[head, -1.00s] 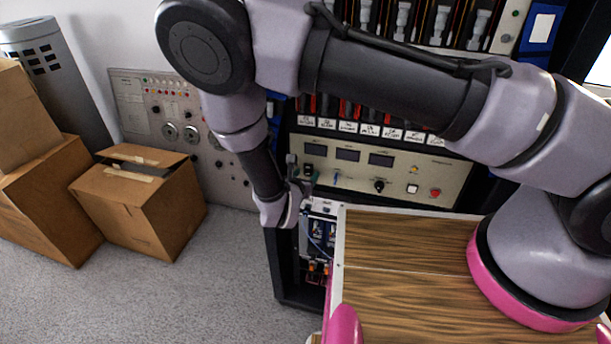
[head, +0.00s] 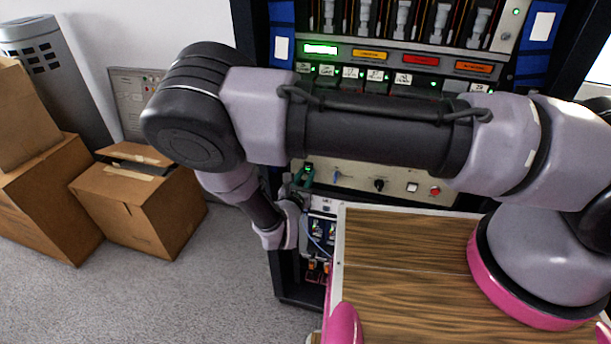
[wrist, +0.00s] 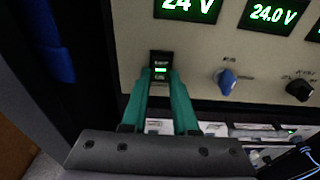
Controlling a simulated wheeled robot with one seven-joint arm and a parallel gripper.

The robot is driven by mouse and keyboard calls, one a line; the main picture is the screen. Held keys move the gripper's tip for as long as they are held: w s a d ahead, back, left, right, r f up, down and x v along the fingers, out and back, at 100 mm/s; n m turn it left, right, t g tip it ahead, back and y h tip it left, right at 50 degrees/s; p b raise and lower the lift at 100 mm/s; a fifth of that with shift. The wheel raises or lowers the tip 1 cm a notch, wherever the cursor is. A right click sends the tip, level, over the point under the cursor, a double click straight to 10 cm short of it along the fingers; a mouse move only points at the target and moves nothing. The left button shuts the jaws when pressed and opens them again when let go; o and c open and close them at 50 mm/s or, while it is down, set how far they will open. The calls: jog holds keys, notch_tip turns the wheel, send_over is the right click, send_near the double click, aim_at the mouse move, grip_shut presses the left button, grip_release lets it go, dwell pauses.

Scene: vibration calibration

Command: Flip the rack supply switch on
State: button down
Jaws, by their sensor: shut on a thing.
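The rack supply switch (wrist: 161,64) is a small black rocker with a lit green mark, on the cream supply panel (wrist: 205,110) in the wrist view. It also shows as a small dark block with a green glow in the head view (head: 308,168). My gripper (wrist: 161,82) has its two green fingers closed in on the lower part of the switch, one on each side. In the head view my gripper (head: 307,180) is at the panel's left end. Displays above the switch glow green, one reading 24.0 V (wrist: 273,14).
A blue knob (wrist: 226,80) and a black knob (wrist: 299,89) sit right of the switch. A wood-grain top (head: 400,260) lies in front of the rack. Cardboard boxes (head: 140,205) stand on the floor at left. Lit coloured displays (head: 421,60) show higher up the rack.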

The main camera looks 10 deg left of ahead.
jog(key=c, duration=0.7)
grip_release()
jog(key=s, duration=0.3)
jog(key=s+a+r, duration=0.1)
jog(key=s, duration=0.6)
jog(key=shift+s+a+r, duration=0.2)
jog(key=shift+s+a, duration=0.05)
jog(key=shift+s, duration=0.1)
